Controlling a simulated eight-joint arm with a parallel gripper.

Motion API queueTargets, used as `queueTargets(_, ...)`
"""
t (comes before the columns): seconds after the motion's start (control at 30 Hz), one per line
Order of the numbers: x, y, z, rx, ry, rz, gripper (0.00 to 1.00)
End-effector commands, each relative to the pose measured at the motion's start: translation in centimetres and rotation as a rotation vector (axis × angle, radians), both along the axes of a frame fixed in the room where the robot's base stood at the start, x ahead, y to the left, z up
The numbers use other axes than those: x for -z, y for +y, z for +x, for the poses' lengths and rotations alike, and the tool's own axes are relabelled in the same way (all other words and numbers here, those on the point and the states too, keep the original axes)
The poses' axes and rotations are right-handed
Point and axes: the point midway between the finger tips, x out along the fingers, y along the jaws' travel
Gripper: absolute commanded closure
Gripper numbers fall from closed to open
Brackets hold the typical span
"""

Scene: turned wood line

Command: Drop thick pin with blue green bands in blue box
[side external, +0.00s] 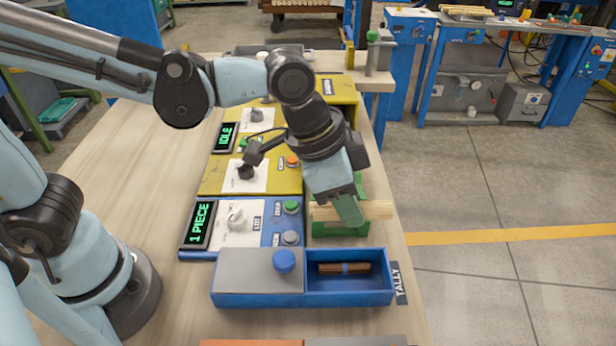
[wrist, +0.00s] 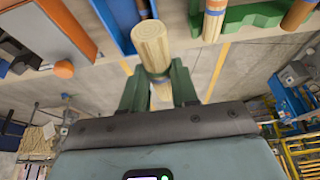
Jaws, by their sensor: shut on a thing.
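My gripper (side external: 347,212) points down at the green rack (side external: 338,230) behind the blue box. It is shut on a thick pale wooden pin, which the wrist view shows end-on (wrist: 152,48) between the green fingers (wrist: 158,88). I see no bands on the part of this pin that shows; the fingers hide its middle. I cannot tell whether it is clear of the rack. The blue box (side external: 345,301) has an open compartment at right, where a brown pin with a blue band (side external: 345,268) lies. Its left part has a grey lid with a blue knob.
In the wrist view, a pale pin with a blue band (wrist: 212,18) and a brown banded pin (wrist: 298,14) lie near green rack parts. A blue panel reading "1 PIECE" (side external: 200,225) and yellow panels (side external: 215,178) with knobs stand left of the rack. The table's right edge is close.

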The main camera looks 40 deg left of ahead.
Motion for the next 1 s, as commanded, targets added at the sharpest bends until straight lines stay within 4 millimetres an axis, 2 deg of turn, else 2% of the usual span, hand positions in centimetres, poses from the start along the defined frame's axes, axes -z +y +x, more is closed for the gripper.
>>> queueTargets(0.1,0.9,-1.6,-1.7,0.005,-0.001,-0.001,1.00)
queueTargets(0.23,1.5,-2.3,-2.7,0.002,-0.002,-0.001,1.00)
queueTargets(0.47,2.7,-2.5,-2.8,-0.001,-0.003,-0.002,1.00)
queueTargets(1.0,7.0,-2.4,-2.8,-0.001,-0.002,-0.002,1.00)
